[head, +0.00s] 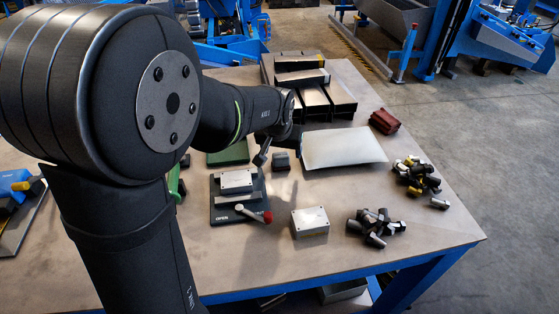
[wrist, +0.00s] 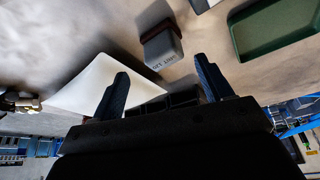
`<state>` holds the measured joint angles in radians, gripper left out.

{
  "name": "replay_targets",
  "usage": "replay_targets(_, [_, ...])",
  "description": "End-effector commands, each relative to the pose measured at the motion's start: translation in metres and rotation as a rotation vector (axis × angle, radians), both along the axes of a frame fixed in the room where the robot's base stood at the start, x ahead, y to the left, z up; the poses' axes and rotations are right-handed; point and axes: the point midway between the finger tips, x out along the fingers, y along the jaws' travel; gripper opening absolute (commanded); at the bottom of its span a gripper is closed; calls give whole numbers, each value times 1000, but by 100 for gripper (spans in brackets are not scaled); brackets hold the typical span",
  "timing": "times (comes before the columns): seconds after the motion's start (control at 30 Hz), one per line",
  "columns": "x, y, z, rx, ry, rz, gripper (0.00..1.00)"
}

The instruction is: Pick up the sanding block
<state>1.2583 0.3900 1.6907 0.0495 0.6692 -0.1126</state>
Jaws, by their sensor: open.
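The sanding block, as I take it, is a small grey block (head: 281,161) on the table between the green tray and the pale sheet. In the wrist view the grey block (wrist: 163,50) shows small lettering on its near face and a dark brown layer along its far side. My gripper (head: 278,148) is open and empty. In the wrist view its two dark blue fingers (wrist: 162,68) stand on either side of the block's line, with the block beyond the tips. The fingers do not appear to touch it.
A pale sheet (head: 345,148) lies right of the block, and a green tray (head: 229,153) lies left.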

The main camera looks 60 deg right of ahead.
Motion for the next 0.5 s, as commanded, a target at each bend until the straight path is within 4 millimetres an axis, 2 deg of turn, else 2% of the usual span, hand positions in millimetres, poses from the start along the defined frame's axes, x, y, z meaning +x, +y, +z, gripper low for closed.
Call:
replay_targets(0.3, [11,-11,-40,3,2,1,72])
replay_targets(0.5, [12,-14,-45,1,1,1,72])
